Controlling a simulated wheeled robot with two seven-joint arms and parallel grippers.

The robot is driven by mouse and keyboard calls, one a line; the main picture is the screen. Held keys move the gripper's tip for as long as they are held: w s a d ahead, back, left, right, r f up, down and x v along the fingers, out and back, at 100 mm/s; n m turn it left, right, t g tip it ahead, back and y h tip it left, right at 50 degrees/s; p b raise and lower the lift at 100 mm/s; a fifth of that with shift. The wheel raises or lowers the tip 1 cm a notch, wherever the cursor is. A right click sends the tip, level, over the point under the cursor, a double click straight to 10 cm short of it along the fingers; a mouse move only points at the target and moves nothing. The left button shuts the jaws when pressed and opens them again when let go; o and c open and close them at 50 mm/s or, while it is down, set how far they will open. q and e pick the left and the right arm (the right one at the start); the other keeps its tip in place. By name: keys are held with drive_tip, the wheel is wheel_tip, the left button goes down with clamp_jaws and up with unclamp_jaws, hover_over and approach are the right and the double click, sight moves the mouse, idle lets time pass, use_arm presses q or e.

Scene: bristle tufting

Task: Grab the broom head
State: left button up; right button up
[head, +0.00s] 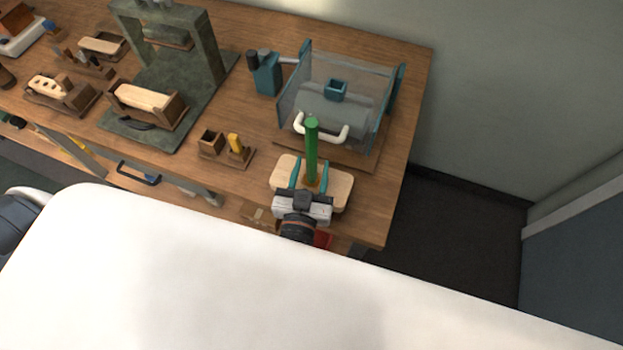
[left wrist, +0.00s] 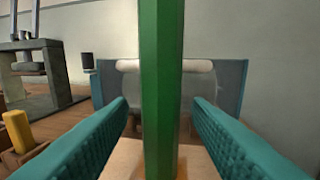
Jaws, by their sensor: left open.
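A pale wooden block (head: 340,189) with rounded ends, which looks like the broom head, lies near the table's front right part. A green upright post (head: 312,145) rises from its middle. My left gripper (head: 310,166) is open, its teal fingers on either side of the post. In the left wrist view the green post (left wrist: 162,70) stands between the two fingertips, with a visible gap on each side. The block's top (left wrist: 118,160) shows below the fingers. My right gripper is in neither view.
A clear-walled teal machine (head: 335,95) with a white handle stands just behind the block. A teal bottle-like unit (head: 267,75) is left of it. Small wooden holders (head: 211,144), one with a yellow piece (head: 235,143), sit to the left. A grey-green arch (head: 205,50) stands farther left. The table ends close on the right.

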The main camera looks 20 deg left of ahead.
use_arm(q)
drive_tip(key=w, duration=0.2)
drive_tip(key=shift+w+a+f, duration=0.1)
drive_tip(key=shift+w+a, duration=0.05)
drive_tip(key=shift+w, duration=0.2)
drive_tip(key=shift+s, duration=0.1)
clamp_jaws()
